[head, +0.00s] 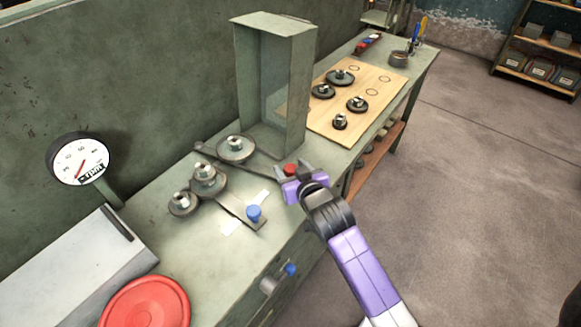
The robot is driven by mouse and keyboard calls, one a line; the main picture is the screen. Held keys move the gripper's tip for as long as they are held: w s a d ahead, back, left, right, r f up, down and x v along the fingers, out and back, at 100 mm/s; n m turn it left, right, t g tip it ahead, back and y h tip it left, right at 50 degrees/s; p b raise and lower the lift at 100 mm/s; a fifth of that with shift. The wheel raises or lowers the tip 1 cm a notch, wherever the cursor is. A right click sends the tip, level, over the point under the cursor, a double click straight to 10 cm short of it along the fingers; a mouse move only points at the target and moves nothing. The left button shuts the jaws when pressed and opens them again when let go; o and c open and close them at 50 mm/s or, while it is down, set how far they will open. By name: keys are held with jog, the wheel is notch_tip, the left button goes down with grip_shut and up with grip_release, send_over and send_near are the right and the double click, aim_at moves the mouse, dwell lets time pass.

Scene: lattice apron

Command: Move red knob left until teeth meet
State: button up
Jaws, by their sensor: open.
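The red knob (290,169) sits at the right end of a dark flat lever (262,163) on the green bench. The lever carries a grey gear (236,149). Left of and below it stand a stacked gear (208,179) and a smaller gear (181,203). The lever's gear looks slightly apart from the stacked gear; the teeth are too small to make out. My gripper (294,171) is open at the red knob, with a finger on either side of it in the picture. Whether the fingers touch the knob cannot be told. The purple gripper body hides the knob's lower part.
A tall green open housing (272,75) stands just behind the lever. A wooden board (330,118) with several gears lies farther right. A dial gauge (80,160) and red disc (148,302) are left.

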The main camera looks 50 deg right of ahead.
jog(key=shift+w+d+f, duration=0.1)
jog(key=shift+w, duration=0.05)
jog(key=shift+c, duration=0.2)
grip_shut()
dwell(1.2)
